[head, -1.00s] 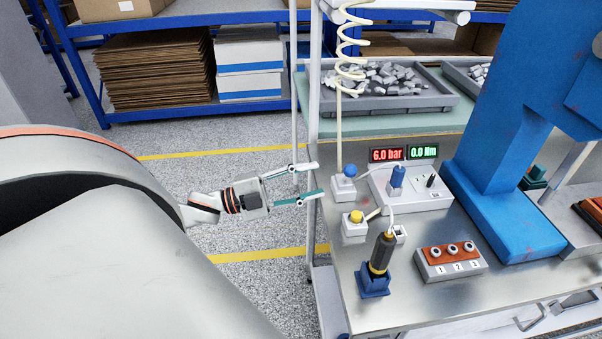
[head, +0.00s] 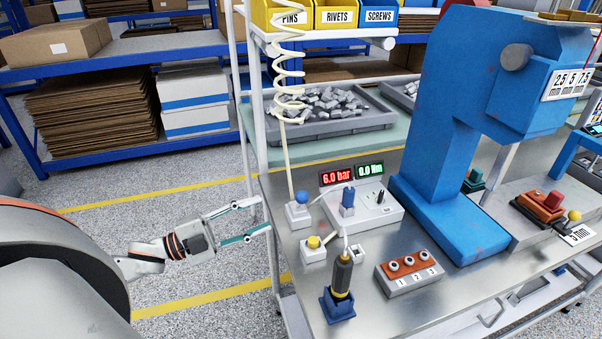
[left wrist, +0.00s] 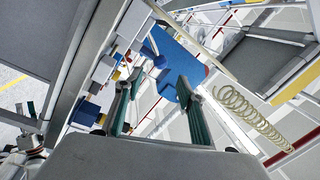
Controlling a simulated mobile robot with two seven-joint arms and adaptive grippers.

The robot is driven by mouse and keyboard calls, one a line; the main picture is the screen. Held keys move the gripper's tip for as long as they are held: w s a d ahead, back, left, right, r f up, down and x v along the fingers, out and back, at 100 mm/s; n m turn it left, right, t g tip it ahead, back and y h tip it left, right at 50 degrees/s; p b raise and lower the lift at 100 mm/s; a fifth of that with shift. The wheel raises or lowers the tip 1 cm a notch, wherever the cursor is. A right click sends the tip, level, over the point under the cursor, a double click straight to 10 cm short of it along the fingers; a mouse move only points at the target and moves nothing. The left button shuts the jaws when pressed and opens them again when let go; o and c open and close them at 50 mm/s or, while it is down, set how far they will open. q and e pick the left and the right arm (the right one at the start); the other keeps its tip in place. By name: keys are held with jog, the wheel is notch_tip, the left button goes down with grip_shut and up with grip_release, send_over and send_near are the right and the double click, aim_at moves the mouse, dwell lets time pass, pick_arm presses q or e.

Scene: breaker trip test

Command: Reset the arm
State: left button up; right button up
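My left arm comes in from the left in the head view. Its left gripper (head: 250,217) is open and empty, fingers spread, beside the left edge of the metal workbench (head: 300,262). The left wrist view also shows the open left gripper (left wrist: 158,95) with nothing between its fingers. On the bench stand a screwdriver tool (head: 342,275) upright in a blue holder, a control box (head: 372,210) with red "6.0 bar" and green "0.0 Nm" displays, and a block with several numbered buttons (head: 410,272).
A blue press (head: 450,150) stands on the bench. A grey bin of metal parts (head: 330,118) is behind, with a coiled hose (head: 287,75) hanging before it. Blue shelving (head: 190,113) with cardboard and boxes stands at the back left. Floor left of the bench is clear.

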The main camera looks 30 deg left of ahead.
pick_arm(q)
jog(key=s+d+f+n+y, duration=0.1)
jog(key=d+f+n+y, duration=0.1)
jog(key=f+n+y, duration=0.45)
jog(key=s+d+f+n+y, duration=0.1)
jog(key=s+d+f+n, duration=0.15)
jog(key=f, duration=0.75)
jog(key=s+d+f+n+g+y, duration=0.1)
jog(key=s+d+f+n+g, duration=0.4)
jog(key=d+f, duration=0.7)
jog(key=shift+s+d+f+n, duration=0.2)
jog(key=shift+s+d+n, duration=0.6)
jog(key=shift+s+d, duration=0.2)
jog(key=shift+c, duration=0.3)
